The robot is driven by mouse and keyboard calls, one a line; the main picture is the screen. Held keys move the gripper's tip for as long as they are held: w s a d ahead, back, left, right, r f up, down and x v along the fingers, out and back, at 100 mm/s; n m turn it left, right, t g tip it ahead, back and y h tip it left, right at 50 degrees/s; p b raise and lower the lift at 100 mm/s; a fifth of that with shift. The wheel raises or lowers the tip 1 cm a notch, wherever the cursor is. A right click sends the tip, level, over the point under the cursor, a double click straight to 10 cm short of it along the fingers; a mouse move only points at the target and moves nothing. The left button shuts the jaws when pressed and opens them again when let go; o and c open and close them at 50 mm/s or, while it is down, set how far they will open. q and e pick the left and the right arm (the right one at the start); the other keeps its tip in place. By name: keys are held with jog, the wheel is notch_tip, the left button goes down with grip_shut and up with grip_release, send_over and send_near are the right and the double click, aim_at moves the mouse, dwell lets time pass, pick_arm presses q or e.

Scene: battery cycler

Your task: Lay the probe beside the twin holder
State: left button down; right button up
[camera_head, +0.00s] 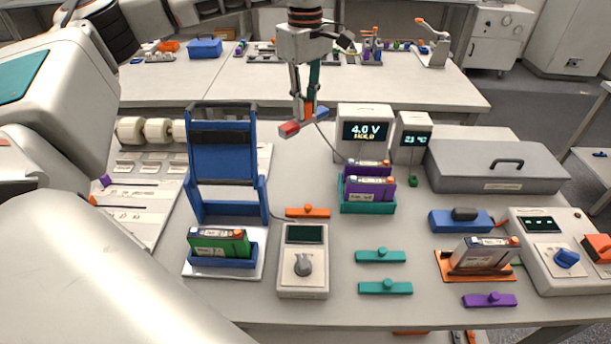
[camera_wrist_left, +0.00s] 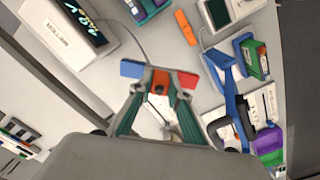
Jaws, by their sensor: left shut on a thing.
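The probe (camera_head: 291,129) is a short bar with a red end, a blue end and an orange middle. My left gripper (camera_head: 304,112) is shut on its middle and holds it raised above the table, behind and left of the twin holder. In the left wrist view the probe (camera_wrist_left: 131,69) lies across the fingertips of the gripper (camera_wrist_left: 160,84). The twin holder (camera_head: 368,208) is teal and carries two purple cells (camera_head: 371,189). Part of it shows at the top of the wrist view (camera_wrist_left: 150,15). A thin cable hangs near the probe. My right gripper is not in view.
A voltage display (camera_head: 365,131) reading 4.0 V HOLD stands behind the twin holder. A blue press (camera_head: 222,165) stands left, with an orange bar (camera_head: 308,212) and a dial box (camera_head: 303,262) nearby. Teal bars (camera_head: 381,256) lie in front. Bare tabletop shows left of the holder.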

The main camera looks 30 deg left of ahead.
pick_arm(q)
notch_tip(320, 180, down, 20)
jog(key=shift+r+p, duration=0.2)
jog(key=shift+p, duration=0.15)
dwell(0.3)
jog(key=c, duration=1.9)
grip_release()
jog(key=shift+f, duration=0.1)
notch_tip(320, 180, up, 12)
jog(key=b, duration=0.1)
